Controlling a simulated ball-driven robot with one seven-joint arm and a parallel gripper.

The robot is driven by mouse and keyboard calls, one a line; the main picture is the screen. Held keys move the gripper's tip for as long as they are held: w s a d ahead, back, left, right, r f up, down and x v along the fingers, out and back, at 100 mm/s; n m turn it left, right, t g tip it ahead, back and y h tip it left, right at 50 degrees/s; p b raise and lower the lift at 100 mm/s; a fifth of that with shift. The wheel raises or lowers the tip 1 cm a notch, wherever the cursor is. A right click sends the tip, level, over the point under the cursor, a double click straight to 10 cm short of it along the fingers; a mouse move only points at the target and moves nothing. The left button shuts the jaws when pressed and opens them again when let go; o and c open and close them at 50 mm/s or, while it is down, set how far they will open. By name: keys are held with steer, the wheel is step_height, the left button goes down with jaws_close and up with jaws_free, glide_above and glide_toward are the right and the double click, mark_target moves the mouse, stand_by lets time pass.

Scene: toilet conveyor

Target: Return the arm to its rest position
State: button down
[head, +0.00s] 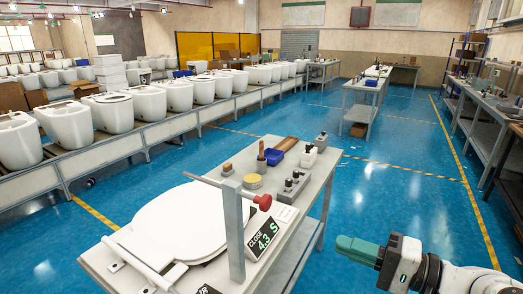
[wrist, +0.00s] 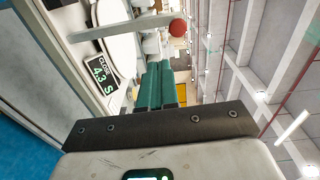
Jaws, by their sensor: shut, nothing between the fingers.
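My gripper (head: 358,250) is at the lower right of the head view, with green fingers pointing left. It is to the right of the workbench and apart from it, over the blue floor. In the wrist view its two green fingers (wrist: 154,85) lie side by side, closed, with nothing seen between them. Part of my white arm shows behind the gripper at the lower right corner of the head view.
A workbench (head: 312,190) holds a white toilet seat (head: 178,222), a red-knobbed lever (head: 263,202) and a display (head: 262,240) reading "CLOSE 4.3 S". A conveyor (head: 125,146) with several toilets runs along the left. Benches (head: 490,110) line the right. Blue floor (head: 395,185) between is mostly clear.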

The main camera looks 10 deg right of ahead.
steer(key=s+d+f+n+g+h, duration=0.15)
steer(key=s+f+h, duration=0.3)
steer(key=f, duration=0.55)
steer(key=s+d+f+n+g+h, duration=0.1)
steer(key=s+f+g+h, duration=0.3)
steer(key=f, duration=0.6)
steer(key=s+d+f+n+g+h, duration=0.2)
steer(key=s+f, duration=0.3)
steer(key=s, duration=0.5)
steer(key=s+d+f+n+g+h, duration=0.2)
steer(key=s+f+h, duration=0.2)
steer(key=s, duration=0.6)
steer(key=shift+s+d+f, duration=0.35)
steer(key=shift+s+f, duration=0.05)
steer(key=shift+f, duration=0.3)
